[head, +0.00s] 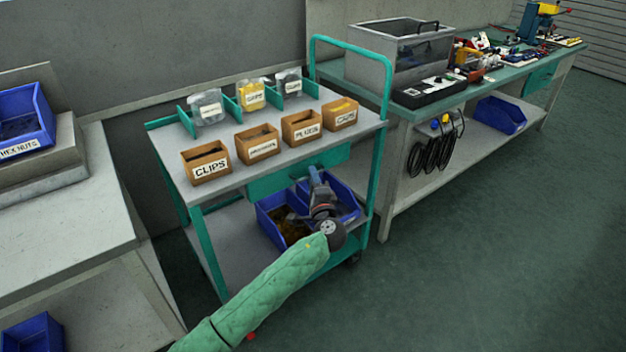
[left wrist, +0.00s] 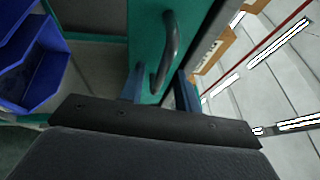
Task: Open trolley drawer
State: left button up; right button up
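The trolley (head: 228,180) has a grey top and a green frame. Its green drawer (head: 268,184) sits under the top shelf and looks shut. In the left wrist view the green drawer front (left wrist: 145,28) carries a dark curved handle (left wrist: 169,48). My left gripper (head: 315,172) is at the drawer front, and its blue fingers (left wrist: 160,88) stand apart on either side of the handle. A gap shows between the handle and the fingers. In the head view the gripper hides the handle. My right gripper is not in view.
Labelled brown bins, including clips (head: 207,163), and several bagged parts stand on the trolley top. Blue bins (head: 268,222) sit on its lower shelf below my gripper. A workbench (head: 410,180) stands right, a grey bench (head: 75,220) left. The floor in front is clear.

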pick_arm(q)
grip_shut()
jog(key=s+d+b, duration=0.1)
jog(key=s+d, duration=0.5)
jog(key=s, duration=0.3)
jog(key=s+d, duration=0.7)
jog(key=s, duration=0.2)
jog(key=shift+s+d+b, duration=0.3)
jog(key=shift+s+b, duration=0.05)
jog(key=shift+s, duration=0.05)
